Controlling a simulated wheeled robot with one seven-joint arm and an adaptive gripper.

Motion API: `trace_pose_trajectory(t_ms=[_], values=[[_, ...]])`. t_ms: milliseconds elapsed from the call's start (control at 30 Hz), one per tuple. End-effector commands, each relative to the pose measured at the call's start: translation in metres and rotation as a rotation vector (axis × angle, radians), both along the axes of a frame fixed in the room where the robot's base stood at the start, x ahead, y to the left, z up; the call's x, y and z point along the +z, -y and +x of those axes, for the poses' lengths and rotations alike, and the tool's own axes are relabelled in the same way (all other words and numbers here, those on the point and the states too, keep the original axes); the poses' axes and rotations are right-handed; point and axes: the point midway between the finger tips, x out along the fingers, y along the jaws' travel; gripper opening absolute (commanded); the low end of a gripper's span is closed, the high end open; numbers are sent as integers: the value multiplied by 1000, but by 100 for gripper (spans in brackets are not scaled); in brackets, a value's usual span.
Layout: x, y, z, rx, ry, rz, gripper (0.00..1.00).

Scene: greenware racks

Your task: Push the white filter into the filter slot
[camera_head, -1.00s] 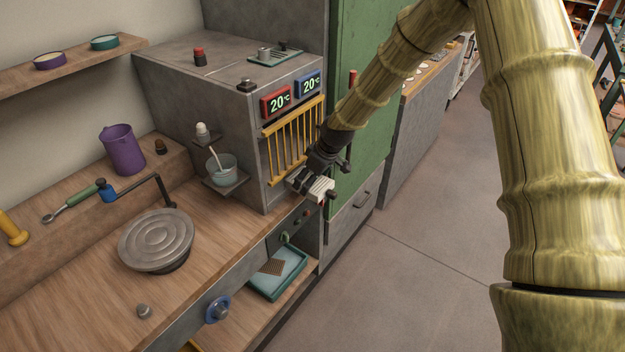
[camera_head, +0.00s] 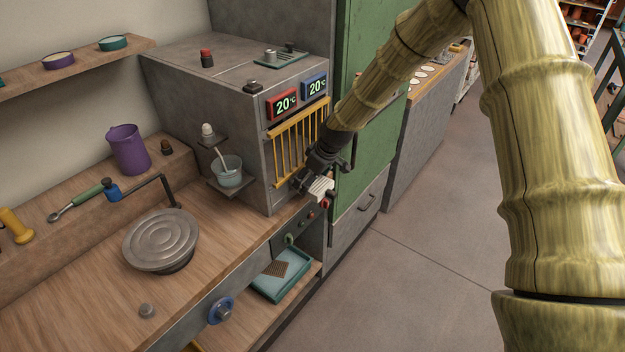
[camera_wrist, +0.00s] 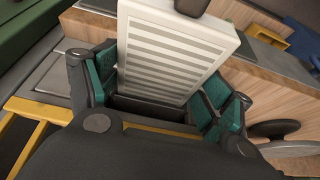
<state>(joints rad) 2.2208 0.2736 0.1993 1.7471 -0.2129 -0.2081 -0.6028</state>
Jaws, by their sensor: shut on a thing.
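The white filter (camera_head: 320,187) is a flat block with grey slatted lines on its face. It also shows large in the wrist view (camera_wrist: 165,62), held between the teal pads of my gripper (camera_wrist: 163,96). In the head view my gripper (camera_head: 312,182) is shut on the filter, in front of the grey kiln cabinet's lower right corner, below the yellow bars. The filter looks tilted in the wrist view, with a dark knob at its far end. I cannot make out the filter slot in either view.
The grey cabinet (camera_head: 215,110) has yellow bars (camera_head: 290,150) and two displays on its front. A green cabinet (camera_head: 362,150) stands close to my arm. A wheel disc (camera_head: 160,240) and purple jug (camera_head: 128,150) are on the bench. A teal tray (camera_head: 268,292) sits below. The floor at right is open.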

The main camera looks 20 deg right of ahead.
Motion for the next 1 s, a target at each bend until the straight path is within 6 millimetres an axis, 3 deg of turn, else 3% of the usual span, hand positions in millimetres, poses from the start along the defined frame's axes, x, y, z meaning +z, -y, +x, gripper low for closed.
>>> trace_pose_trajectory(t_ms=[667,700,800,1000], values=[[1,-8,10,0,1,1,48],[1,-9,11,0,1,1,82],[1,-9,11,0,2,1,100],[2,-9,11,0,2,2,100]])
